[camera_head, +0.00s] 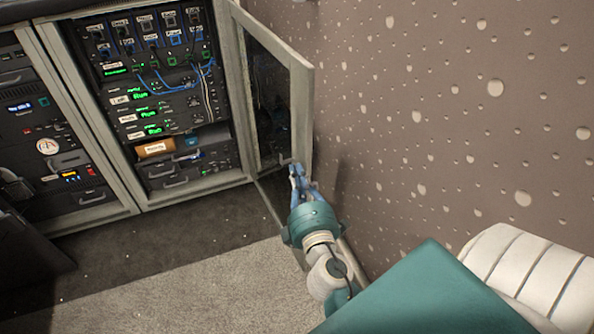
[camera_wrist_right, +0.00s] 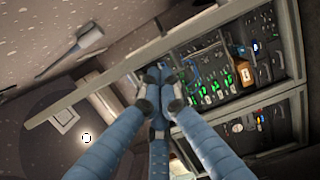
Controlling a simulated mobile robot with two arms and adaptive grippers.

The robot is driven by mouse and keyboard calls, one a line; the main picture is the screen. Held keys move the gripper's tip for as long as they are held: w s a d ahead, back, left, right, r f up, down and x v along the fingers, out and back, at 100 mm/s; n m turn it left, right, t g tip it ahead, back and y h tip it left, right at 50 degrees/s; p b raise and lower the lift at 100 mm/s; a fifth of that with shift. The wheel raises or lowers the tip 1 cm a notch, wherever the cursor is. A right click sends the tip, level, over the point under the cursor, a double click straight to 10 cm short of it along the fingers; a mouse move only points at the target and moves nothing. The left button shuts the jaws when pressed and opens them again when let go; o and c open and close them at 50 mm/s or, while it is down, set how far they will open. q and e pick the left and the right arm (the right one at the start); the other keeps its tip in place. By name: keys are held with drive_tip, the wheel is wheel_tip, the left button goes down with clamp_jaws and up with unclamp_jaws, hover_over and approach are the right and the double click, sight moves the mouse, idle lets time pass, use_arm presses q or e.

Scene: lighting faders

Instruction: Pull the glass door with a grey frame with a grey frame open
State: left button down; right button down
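The glass door with a grey frame (camera_head: 302,115) stands swung wide out from the right side of the rack cabinet, near the wall. Its frame also crosses the right wrist view (camera_wrist_right: 95,92) as a slanting bar. My right gripper (camera_head: 297,172) is at the lower part of the door's free edge. In the right wrist view its blue fingers (camera_wrist_right: 160,76) converge with their tips close together, in front of the frame. I cannot tell whether they touch or pinch it, and any handle there is hidden. My left gripper is not in view.
The open cabinet (camera_head: 160,85) holds equipment with blue cables and green-lit labels. Another equipment bay (camera_head: 45,130) stands left of it. The spotted wall (camera_head: 430,100) is close behind the door. Grey carpet (camera_head: 190,285) in front of the cabinet is clear.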

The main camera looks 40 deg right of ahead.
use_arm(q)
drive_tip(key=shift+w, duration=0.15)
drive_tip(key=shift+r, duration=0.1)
